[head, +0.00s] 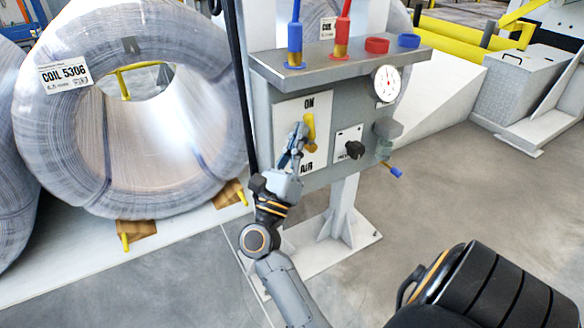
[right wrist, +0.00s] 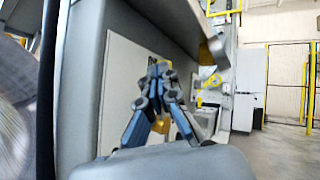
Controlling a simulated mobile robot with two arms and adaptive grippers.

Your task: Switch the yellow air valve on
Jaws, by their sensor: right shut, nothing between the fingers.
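The yellow air valve (head: 309,130) is a lever on a white plate marked ON at the top and AIR at the bottom, on the front of a grey panel (head: 262,110). Its handle stands nearly upright, with its upper end near the ON mark. My right gripper (head: 299,132) is shut and empty, with its fingertips beside the handle's left side; I cannot tell if they touch. In the right wrist view the closed fingertips (right wrist: 159,70) cover most of the yellow valve (right wrist: 163,125). My left gripper is not in view.
A black knob (head: 354,150), a pressure gauge (head: 386,83) and a blue-handled drain tap (head: 396,172) sit right of the valve. A shelf above holds blue and red tools. A wrapped coil (head: 60,150) stands at left.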

